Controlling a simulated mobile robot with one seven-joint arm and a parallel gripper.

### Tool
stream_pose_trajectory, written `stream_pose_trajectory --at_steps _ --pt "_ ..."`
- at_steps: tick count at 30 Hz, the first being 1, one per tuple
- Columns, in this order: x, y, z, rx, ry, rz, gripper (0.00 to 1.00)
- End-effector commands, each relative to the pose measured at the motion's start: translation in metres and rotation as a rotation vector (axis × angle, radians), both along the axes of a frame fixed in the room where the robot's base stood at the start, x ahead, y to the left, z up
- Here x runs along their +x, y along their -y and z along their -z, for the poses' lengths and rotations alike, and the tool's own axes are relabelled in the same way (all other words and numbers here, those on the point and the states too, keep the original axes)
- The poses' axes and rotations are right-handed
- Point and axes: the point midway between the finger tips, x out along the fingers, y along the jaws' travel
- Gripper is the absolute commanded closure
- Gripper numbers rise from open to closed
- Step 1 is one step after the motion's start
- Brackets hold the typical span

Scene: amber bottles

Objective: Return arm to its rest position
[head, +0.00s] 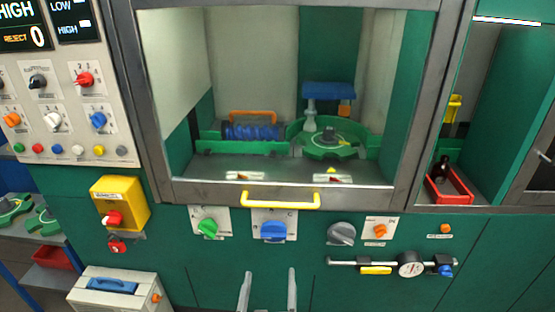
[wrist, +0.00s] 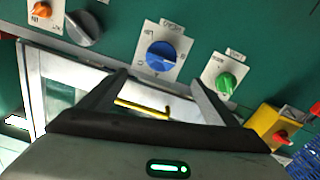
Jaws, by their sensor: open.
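My gripper (head: 268,272) shows at the bottom of the head view as two pale upright fingers, apart, with nothing between them. In the wrist view my gripper (wrist: 158,80) has two dark fingers spread wide and empty. A blue knob (head: 273,231) on a white plate is above the fingers in the head view. The blue knob (wrist: 161,57) shows between and beyond the fingertips in the wrist view. The yellow handle (head: 281,201) of the cabinet window is above that knob; the yellow handle (wrist: 142,107) is also between the fingers in the wrist view. Most of my arm is out of sight.
Behind the window is a green round machine (head: 329,140). A dark bottle (head: 444,168) stands in a red tray (head: 460,197) at right.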

Motion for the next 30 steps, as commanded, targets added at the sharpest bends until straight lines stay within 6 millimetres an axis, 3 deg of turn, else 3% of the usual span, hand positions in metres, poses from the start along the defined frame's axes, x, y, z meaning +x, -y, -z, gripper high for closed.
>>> stream_pose_trajectory --at_steps 5,8,13,20,24,25,30 --pt "-0.002 0.027 -0.015 0.306 0.012 0.172 0.17" --pt "-0.007 0.057 -0.03 0.658 0.072 0.378 0.17" --pt "-0.027 0.108 -0.057 1.294 0.321 0.758 0.17" --pt "-0.063 0.153 -0.097 2.032 0.943 1.195 0.17" --pt "-0.084 0.166 -0.127 2.366 1.498 1.383 0.17" --pt "-0.088 0.168 -0.133 -2.268 -1.531 -1.321 0.17" --pt "-0.107 0.174 -0.179 -1.564 -1.553 -0.891 0.17"
